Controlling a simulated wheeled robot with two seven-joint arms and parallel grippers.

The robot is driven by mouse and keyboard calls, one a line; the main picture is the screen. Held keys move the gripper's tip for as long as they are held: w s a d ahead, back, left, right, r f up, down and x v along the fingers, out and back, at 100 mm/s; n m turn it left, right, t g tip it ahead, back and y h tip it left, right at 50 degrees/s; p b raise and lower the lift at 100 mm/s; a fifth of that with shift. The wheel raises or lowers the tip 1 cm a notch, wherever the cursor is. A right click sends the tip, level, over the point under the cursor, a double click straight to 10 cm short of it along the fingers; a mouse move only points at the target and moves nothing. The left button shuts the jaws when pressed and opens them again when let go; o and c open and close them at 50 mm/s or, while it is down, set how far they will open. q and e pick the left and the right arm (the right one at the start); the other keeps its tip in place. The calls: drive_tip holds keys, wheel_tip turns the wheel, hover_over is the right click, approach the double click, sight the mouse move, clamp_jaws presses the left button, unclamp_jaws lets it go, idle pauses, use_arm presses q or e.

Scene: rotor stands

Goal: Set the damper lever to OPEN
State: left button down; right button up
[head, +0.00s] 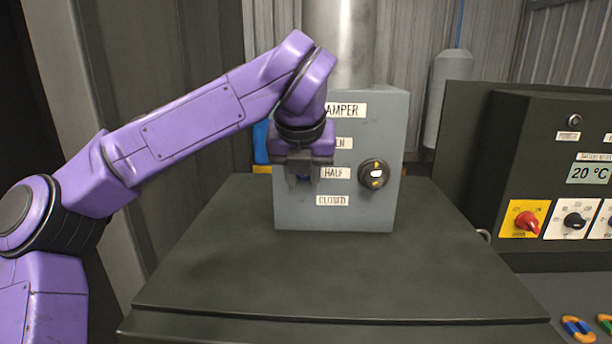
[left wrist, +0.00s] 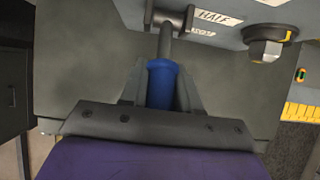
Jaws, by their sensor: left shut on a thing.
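The grey damper box (head: 345,215) stands on a dark cabinet, with labels reading DAMPER, OPEN, HALF and CLOSED from top to bottom, the upper ones partly covered by my arm. My left gripper (head: 302,178) is in front of the box's left side, about level with the HALF label (head: 335,173). In the left wrist view, the damper lever has a blue grip (left wrist: 162,84) on a grey rod from a dark pivot. My left gripper (left wrist: 161,95) is shut around the blue grip. In the head view my gripper hides the lever, so its exact setting is unclear.
A round dark knob (head: 374,174) with yellow marks sits right of the labels. A control panel (head: 520,170) with a red switch and a 20 °C display stands at the right. A metal duct rises behind the box. The cabinet top (head: 300,275) in front is clear.

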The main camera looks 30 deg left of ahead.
use_arm(q)
drive_tip(key=shift+f, duration=0.25)
drive_tip(key=c, duration=1.1)
unclamp_jaws()
drive_tip(key=shift+o, duration=1)
drive_tip(key=shift+r, duration=0.15)
drive_tip(key=b+v, duration=0.1)
drive_tip(key=v, duration=0.9)
drive_tip(key=shift+r, duration=0.25)
drive_tip(key=shift+w+a, duration=0.1)
